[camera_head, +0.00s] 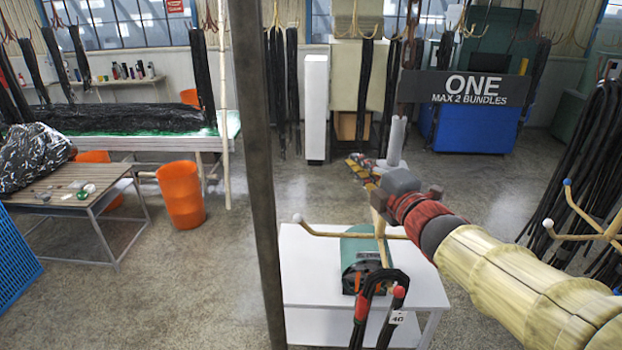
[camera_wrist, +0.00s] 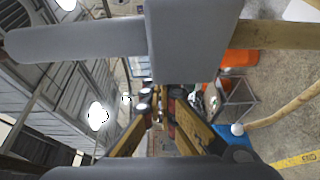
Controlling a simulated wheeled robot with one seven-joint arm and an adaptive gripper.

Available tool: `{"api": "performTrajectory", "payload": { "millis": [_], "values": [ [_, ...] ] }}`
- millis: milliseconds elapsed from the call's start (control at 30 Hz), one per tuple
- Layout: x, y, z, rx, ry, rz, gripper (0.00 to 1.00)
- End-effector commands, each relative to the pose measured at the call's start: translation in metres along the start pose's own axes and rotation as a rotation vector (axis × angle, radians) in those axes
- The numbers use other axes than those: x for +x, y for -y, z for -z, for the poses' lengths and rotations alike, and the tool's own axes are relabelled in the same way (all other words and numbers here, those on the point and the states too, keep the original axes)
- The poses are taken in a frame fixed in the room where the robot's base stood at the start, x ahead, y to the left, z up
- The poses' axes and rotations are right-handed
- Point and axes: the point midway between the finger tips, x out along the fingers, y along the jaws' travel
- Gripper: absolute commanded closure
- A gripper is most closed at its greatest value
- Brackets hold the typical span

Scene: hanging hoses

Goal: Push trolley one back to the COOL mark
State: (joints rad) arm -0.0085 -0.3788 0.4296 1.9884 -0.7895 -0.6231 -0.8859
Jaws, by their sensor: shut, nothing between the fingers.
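Trolley one hangs under a dark sign (camera_head: 468,88) reading "ONE MAX 2 BUNDLES". Its grey upright (camera_head: 396,142) and tan stem (camera_head: 380,235) show in the head view. A grey block and upright fill the top of the wrist view (camera_wrist: 75,40), close to the camera. A tan branch carries a white ball end (camera_head: 298,218). A black hose bundle (camera_head: 368,292) with red ends and a white tag hangs low on it. My gripper (camera_head: 356,163) is shut and empty beside the upright; its fingers meet in the wrist view (camera_wrist: 159,100). Contact is unclear. No COOL mark is readable.
A white table (camera_head: 318,262) with a green machine (camera_head: 362,248) stands below. A dark post (camera_head: 258,180) is left of it. Black hoses (camera_head: 590,150) hang at right. An orange bin (camera_head: 181,195) stands left. A yellow floor mark (camera_wrist: 300,160) has unreadable lettering. Open floor lies behind the table.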

Motion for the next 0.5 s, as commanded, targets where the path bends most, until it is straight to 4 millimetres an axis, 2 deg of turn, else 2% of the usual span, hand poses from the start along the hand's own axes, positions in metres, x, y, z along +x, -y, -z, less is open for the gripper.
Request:
{"api": "performTrajectory", "payload": {
  "millis": [500],
  "values": [
    [-0.018,-0.001,-0.040,0.002,0.003,0.000,1.00]
  ]
}}
